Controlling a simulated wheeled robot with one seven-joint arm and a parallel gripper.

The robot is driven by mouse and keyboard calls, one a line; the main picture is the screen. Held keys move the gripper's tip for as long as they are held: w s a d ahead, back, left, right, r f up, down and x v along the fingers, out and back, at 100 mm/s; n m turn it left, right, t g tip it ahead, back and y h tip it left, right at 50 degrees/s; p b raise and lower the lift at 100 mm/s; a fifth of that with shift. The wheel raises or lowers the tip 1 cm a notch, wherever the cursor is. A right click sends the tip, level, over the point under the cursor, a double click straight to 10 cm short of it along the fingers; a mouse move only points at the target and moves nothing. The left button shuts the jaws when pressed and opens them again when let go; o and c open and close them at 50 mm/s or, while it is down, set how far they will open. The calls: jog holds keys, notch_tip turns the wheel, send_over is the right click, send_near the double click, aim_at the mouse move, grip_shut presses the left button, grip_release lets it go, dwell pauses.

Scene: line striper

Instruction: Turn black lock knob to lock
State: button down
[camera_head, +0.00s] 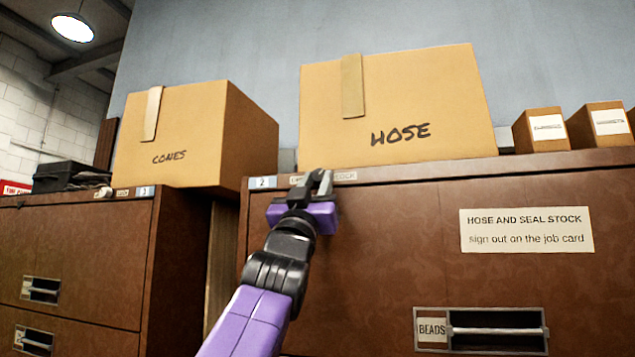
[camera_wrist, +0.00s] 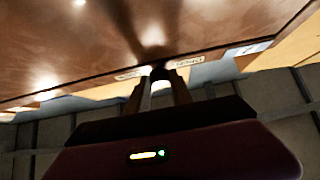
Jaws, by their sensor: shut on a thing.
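My gripper (camera_head: 318,182) is at the top edge of the brown cabinet (camera_head: 375,240) marked "HOSE AND SEAL STOCK". It is shut on the black lock knob, between two small labels. The right label (camera_head: 345,176) seems to read "LOCK"; the left label (camera_head: 296,180) is partly covered by my gripper. In the wrist view, my fingertips (camera_wrist: 159,78) meet the cabinet front (camera_wrist: 110,40) between the same labels. A dark bit of the knob (camera_wrist: 159,73) shows between the fingertips. The rest is hidden, so its turn angle cannot be told.
A "HOSE" box (camera_head: 400,105) stands on the cabinet just above my gripper, with smaller boxes (camera_head: 540,130) to its right. A second cabinet (camera_head: 80,260) with a "CONES" box (camera_head: 190,135) stands left, across a narrow gap. A "BEADS" drawer handle (camera_head: 495,330) is lower right.

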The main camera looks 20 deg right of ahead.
jog(key=shift+w+a, duration=0.1)
jog(key=c, duration=1.1)
grip_release()
jog(key=shift+c, duration=0.2)
jog(key=shift+f, duration=0.1)
jog(key=b+v, duration=0.2)
jog(key=v, duration=0.5)
jog(key=shift+s+f+b, duration=0.25)
jog(key=shift+b, duration=0.1)
jog(key=shift+a, duration=0.1)
